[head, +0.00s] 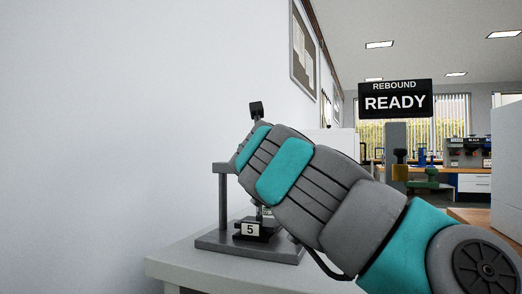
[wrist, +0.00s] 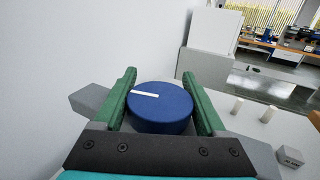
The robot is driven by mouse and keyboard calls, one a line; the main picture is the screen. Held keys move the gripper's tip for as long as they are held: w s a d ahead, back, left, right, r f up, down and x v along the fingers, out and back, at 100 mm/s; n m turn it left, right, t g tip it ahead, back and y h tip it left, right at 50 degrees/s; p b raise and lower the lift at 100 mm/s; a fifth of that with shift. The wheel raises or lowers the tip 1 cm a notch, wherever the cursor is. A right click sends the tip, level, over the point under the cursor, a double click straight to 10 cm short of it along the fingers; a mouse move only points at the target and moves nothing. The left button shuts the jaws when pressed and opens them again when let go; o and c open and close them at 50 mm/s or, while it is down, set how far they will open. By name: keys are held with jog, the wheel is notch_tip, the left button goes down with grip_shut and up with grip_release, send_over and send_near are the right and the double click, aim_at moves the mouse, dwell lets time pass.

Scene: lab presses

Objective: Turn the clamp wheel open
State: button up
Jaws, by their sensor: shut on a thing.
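The clamp wheel (wrist: 160,108) is a blue round knob with a white line on its top, in the middle of the wrist view. The line runs nearly crosswise, on the left half of the top. My gripper (wrist: 162,85) has its two green fingers on either side of the wheel, shut on it. In the head view, my arm hides the wheel and the gripper. The grey press frame (head: 222,205) stands on the table at the wall, with a black block marked 5 (head: 250,229) on its base.
The grey table (head: 185,264) stands against a white wall. Two pale pegs (wrist: 237,106) and a small grey labelled block (wrist: 290,157) are to the right of the wheel. A sign (head: 395,98) reads "REBOUND READY". Other benches (head: 470,182) stand farther back.

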jog(key=shift+n+y, duration=0.3)
jog(key=shift+y, duration=0.1)
jog(key=o, duration=1.3)
jog(key=shift+s+d, duration=0.2)
jog(key=shift+s, duration=1.75)
jog(key=shift+s+d, duration=0.15)
jog(key=shift+s, duration=1.8)
